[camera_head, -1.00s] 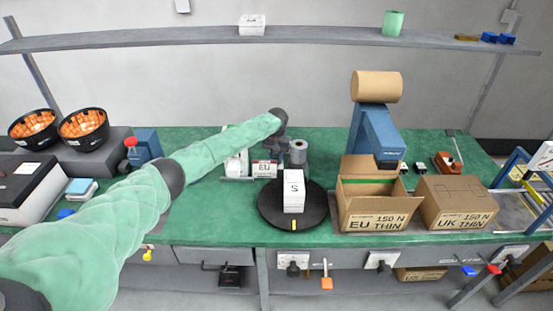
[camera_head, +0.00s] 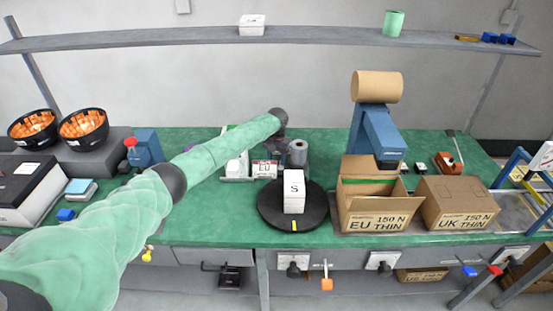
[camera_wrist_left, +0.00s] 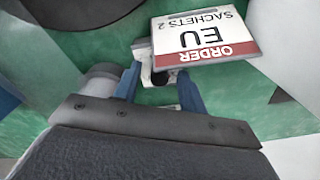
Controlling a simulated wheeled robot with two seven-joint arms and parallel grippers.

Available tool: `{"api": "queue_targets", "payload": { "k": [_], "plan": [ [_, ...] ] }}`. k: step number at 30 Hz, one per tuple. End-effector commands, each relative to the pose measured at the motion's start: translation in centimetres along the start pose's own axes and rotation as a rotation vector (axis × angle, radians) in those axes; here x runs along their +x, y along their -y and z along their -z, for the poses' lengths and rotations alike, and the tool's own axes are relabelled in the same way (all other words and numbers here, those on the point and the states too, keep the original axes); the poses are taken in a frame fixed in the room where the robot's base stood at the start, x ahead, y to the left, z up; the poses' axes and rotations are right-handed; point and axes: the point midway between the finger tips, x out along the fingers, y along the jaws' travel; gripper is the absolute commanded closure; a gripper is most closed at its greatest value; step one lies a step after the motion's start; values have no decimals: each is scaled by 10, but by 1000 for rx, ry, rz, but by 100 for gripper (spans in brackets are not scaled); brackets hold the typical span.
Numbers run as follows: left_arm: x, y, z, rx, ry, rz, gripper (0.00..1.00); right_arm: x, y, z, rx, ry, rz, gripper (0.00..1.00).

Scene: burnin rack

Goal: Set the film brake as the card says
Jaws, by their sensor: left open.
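The order card (camera_head: 264,169) stands at the back middle of the bench. In the left wrist view the card (camera_wrist_left: 205,38) reads, upside down, "ORDER EU SACHETS 2". My left gripper (camera_wrist_left: 160,92) is open, its two blue fingers just below the card's edge in that picture. A small white and dark part (camera_wrist_left: 158,76) shows between and beyond the fingers; I cannot tell whether they touch it. A grey roll (camera_head: 298,151) stands close to the right of my left gripper (camera_head: 281,150) in the head view. I cannot make out the film brake for certain. My right gripper is not in view.
A black turntable (camera_head: 268,215) bears a white stack of boxes marked S (camera_head: 293,190). A blue machine (camera_head: 374,135) stands behind. Green bench left of the turntable is clear.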

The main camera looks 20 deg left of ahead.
Motion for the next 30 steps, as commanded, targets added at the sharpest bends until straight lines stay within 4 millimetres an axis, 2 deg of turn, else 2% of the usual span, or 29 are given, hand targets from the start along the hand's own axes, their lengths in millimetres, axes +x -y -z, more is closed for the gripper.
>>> {"api": "queue_targets", "payload": {
  "k": [6,10,15,21,30],
  "plan": [
    [-10,0,0,1,-1,-1,58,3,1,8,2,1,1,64],
    [-28,1,1,1,-3,-1,58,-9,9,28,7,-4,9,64],
    [-52,0,0,0,-2,-1,58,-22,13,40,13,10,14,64],
    [-71,0,0,0,-1,-1,58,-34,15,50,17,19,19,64],
    [-78,0,0,0,0,0,58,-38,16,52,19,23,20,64]
  ]
}}
